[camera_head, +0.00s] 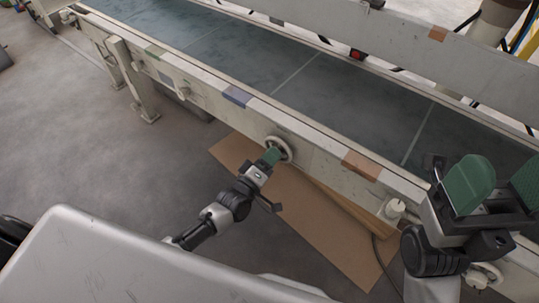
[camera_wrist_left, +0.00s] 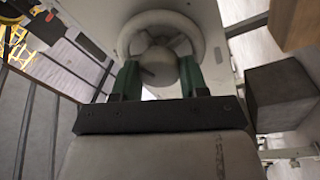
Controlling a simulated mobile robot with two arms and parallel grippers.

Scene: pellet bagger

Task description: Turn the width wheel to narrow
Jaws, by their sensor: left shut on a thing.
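A pale round handwheel (camera_head: 286,146) sits on the front side rail of the conveyor, between a blue and an orange label. My left gripper (camera_head: 270,157) reaches up to it from below, shut on the wheel. In the left wrist view its green fingers (camera_wrist_left: 159,78) stand either side of the wheel's rounded hub (camera_wrist_left: 160,66), with the rim (camera_wrist_left: 208,38) beyond. The contact faces are partly hidden. My right gripper (camera_head: 503,187) is at the right edge, its green fingers apart and nothing visible between them. No width marking is readable.
The conveyor belt (camera_head: 220,45) runs diagonally behind the rail. Brown cardboard (camera_head: 320,230) lies below; grey floor at left is clear.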

